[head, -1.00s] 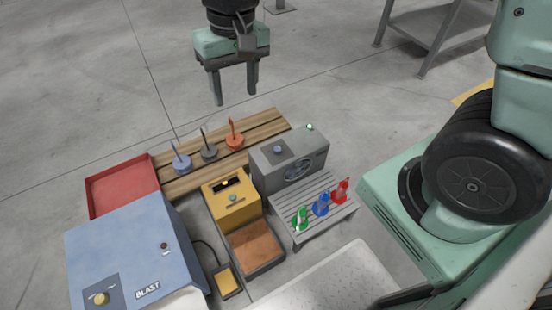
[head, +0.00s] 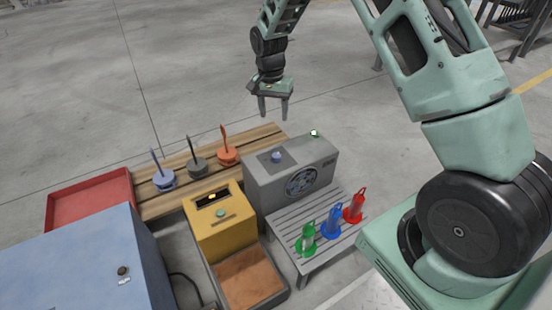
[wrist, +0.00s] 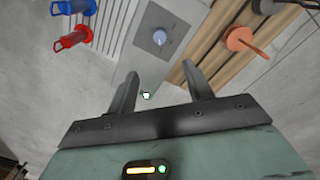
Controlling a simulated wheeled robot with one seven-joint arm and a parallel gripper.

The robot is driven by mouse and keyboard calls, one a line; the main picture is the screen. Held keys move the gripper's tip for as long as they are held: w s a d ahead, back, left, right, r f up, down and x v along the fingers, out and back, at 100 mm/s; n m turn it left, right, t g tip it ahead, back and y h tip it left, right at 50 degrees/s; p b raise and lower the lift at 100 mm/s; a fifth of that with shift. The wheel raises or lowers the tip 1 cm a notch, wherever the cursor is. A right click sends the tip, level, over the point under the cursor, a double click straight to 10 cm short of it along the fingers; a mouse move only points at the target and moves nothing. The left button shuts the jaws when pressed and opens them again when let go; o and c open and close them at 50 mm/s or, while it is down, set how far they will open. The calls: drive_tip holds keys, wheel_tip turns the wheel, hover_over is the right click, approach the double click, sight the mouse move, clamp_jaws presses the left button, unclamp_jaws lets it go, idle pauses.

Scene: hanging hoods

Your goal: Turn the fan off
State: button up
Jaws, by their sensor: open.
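The fan is a grey box (head: 262,185) with a round dark grille (head: 302,182) on its front. A pale blue knob (head: 276,156) sits on a darker plate on its top, and a small green lamp (head: 314,133) is lit at its back right corner. My gripper (head: 273,117) is open and empty, pointing down above and behind the box, apart from it. In the wrist view, the knob (wrist: 159,37) lies beyond the open fingers (wrist: 160,72), and the lamp (wrist: 146,96) shows between them.
Orange (head: 228,157), grey (head: 198,168) and blue (head: 164,180) pieces with upright handles stand on a wooden pallet to the left. A yellow box (head: 220,232) stands front left. A slatted stand (head: 290,223) holds green, blue and red items in front. Floor behind is clear.

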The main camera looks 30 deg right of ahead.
sight(276, 155)
drive_tip(key=f+b, duration=0.2)
drive_tip(key=f, duration=0.3)
drive_tip(key=f+b, duration=0.2)
drive_tip(key=f, duration=0.4)
drive_tip(key=f+b, duration=0.2)
drive_tip(key=f, duration=0.3)
drive_tip(key=shift+s+d+f+b, duration=0.25)
drive_tip(key=shift+s+f+b, duration=0.05)
drive_tip(key=shift+s+b, duration=0.1)
drive_tip(key=c, duration=1)
